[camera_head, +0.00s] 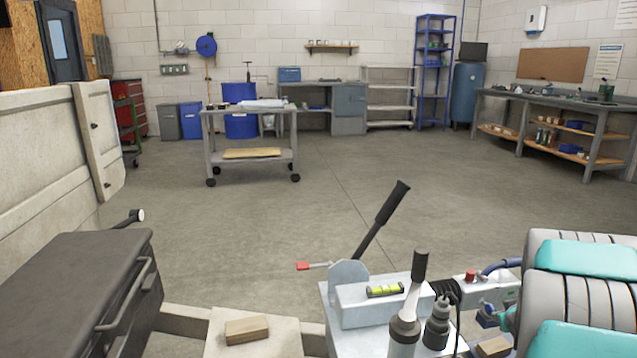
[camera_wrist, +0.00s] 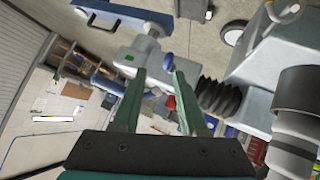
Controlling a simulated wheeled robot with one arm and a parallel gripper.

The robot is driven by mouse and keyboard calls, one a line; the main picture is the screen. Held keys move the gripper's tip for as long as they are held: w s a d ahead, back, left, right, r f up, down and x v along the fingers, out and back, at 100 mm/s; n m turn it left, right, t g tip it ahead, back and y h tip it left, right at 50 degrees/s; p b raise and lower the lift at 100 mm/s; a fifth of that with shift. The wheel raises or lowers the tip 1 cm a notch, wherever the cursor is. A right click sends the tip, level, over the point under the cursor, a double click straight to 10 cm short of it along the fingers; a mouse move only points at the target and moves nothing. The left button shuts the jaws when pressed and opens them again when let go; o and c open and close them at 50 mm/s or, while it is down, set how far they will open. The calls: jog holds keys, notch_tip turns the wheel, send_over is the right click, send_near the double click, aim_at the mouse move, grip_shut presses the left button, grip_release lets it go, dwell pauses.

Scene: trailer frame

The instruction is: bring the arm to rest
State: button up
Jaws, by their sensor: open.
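My gripper (camera_wrist: 160,78) shows in the wrist view as two green fingers reaching up from a dark bracket. The fingers stand apart, with nothing held between them. Beyond them, tilted in the view, are a grey housing, a blue knob (camera_wrist: 167,60) and a black ribbed bellows (camera_wrist: 218,97). I cannot tell how far the fingertips are from these parts. In the head view my gripper cannot be made out.
In the head view, a trailer coupling assembly with a black hand lever (camera_head: 384,215) and a spirit level (camera_head: 385,290) stands at the lower middle. A wooden block (camera_head: 247,329) and a dark box (camera_head: 70,290) are to its left. A grey cart (camera_head: 250,140) stands behind on open floor.

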jog(key=s+a+r+g+y, duration=0.2)
jog(key=s+a+g, duration=0.3)
jog(key=s+a, duration=1.3)
jog(key=s+a+r+g+y, duration=0.2)
jog(key=s+a+r+g, duration=0.2)
jog(key=s+a, duration=1.4)
jog(key=shift+s+a+g+y, duration=0.3)
jog(key=shift+s+g, duration=0.15)
jog(key=shift+g, duration=0.75)
jog(key=shift+d+r, duration=0.1)
jog(key=shift+d, duration=0.1)
